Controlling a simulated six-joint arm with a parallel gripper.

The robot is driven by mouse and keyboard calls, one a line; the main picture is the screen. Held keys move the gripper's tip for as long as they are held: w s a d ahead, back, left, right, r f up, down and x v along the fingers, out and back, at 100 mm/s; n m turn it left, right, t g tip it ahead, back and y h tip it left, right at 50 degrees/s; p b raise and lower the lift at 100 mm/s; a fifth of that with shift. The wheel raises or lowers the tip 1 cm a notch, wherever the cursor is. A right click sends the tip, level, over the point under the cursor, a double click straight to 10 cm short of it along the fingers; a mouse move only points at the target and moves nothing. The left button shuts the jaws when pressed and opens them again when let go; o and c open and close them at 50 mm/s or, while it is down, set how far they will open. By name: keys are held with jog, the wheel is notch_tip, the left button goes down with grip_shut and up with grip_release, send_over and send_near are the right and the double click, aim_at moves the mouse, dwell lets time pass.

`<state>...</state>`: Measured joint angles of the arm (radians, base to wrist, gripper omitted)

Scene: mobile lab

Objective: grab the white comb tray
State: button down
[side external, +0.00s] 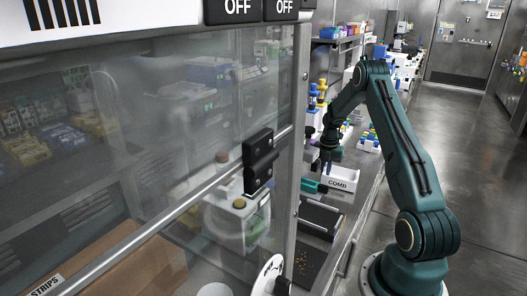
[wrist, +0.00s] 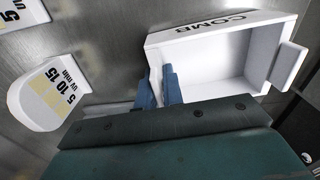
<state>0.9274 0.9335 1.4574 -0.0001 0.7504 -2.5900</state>
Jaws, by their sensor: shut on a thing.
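The white comb tray (side external: 342,179) is an open box with "COMB" lettered on its front wall, and it sits on the steel bench in the side external view. In the wrist view the comb tray (wrist: 220,27) fills the upper right, looks empty inside, and has a tab on its right end. My gripper (side external: 325,165) points down at the tray's left end. In the wrist view its blue fingers (wrist: 163,82) are shut on the tray's end wall, one finger inside the tray and one outside. I cannot tell whether the tray is lifted.
A teal item (side external: 310,186) lies just left of the tray. A dark-topped device (side external: 320,217) stands in front of it. A glass-fronted cabinet (side external: 200,150) borders the bench at left.

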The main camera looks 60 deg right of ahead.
notch_tip(320, 180, up, 20)
dwell(0.6)
